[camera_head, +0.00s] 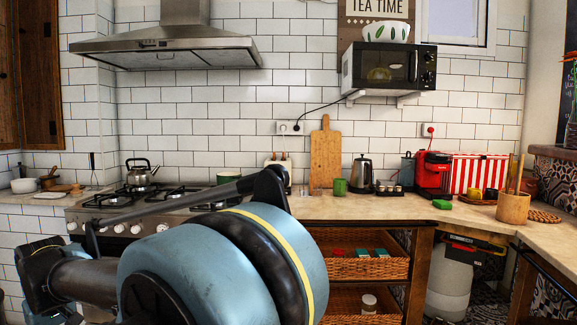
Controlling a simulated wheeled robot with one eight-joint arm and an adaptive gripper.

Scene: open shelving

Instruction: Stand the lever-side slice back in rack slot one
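A small cream appliance that looks like a toaster (279,160) stands on the counter against the tiled wall. My arm hides its lower part. No bread slice can be made out. A faint, small see-through object (318,191) lies to the right of the toaster; I cannot tell whether it is a rack. My blue and black arm fills the lower left foreground and covers part of the counter. No gripper fingertips can be picked out, so the gripper's state does not show.
A cutting board (325,158), green mug (340,187), kettle (361,175) and red coffee machine (433,176) stand along the back of the counter (390,208). A gas stove (165,198) is at left. A utensil pot (512,208) is at right. The counter's front middle is fairly clear.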

